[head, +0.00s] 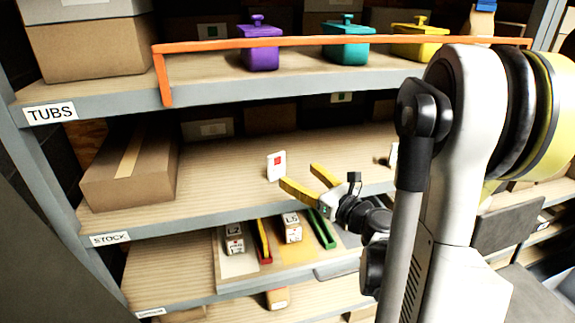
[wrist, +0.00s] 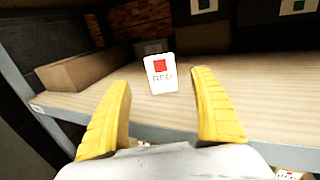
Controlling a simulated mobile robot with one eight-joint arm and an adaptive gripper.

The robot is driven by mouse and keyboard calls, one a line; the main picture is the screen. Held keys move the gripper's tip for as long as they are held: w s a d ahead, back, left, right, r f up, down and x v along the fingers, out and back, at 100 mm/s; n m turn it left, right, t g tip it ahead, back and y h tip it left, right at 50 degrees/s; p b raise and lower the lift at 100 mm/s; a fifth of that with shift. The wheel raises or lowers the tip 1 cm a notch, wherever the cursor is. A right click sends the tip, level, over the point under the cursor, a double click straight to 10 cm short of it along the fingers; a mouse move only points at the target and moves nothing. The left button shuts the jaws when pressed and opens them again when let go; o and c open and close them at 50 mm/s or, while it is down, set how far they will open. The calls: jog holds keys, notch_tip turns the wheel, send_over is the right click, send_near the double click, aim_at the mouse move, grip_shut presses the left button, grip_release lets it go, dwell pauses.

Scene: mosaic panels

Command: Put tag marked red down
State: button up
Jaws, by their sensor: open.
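The white tag marked with a red square and the word RED (wrist: 161,74) stands upright on the middle shelf labelled STOCK. It also shows in the head view (head: 276,166). My gripper (head: 297,177) is open, and its yellow fingers point toward the tag. In the wrist view the tag appears between and beyond the two fingertips of my gripper (wrist: 162,82), and nothing is held. I cannot tell exactly how far the tag is from the fingertips.
A cardboard box (head: 131,175) stands left on the STOCK shelf (head: 215,196). Above, an orange rail (head: 205,46) fronts purple, teal and yellow tubs (head: 345,40). Below, marked blocks (head: 234,240) and coloured bars sit on a board. The shelf around the tag is clear.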

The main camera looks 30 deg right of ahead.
jog(key=s+a+f+n+g+y, duration=0.15)
jog(key=a+n+g, duration=0.25)
jog(key=a+n, duration=0.5)
jog(key=s+a+f+n+g+y, duration=0.1)
jog(key=s+a+n+g, duration=0.2)
jog(key=a+n, duration=0.55)
jog(key=s+a+n+g+h, duration=0.2)
jog(key=s+n+g+h, duration=0.2)
jog(key=s+n, duration=0.8)
jog(key=n, duration=0.5)
jog(key=shift+s+f, duration=0.25)
jog(key=shift+d+h, duration=0.15)
jog(key=shift+h, duration=0.1)
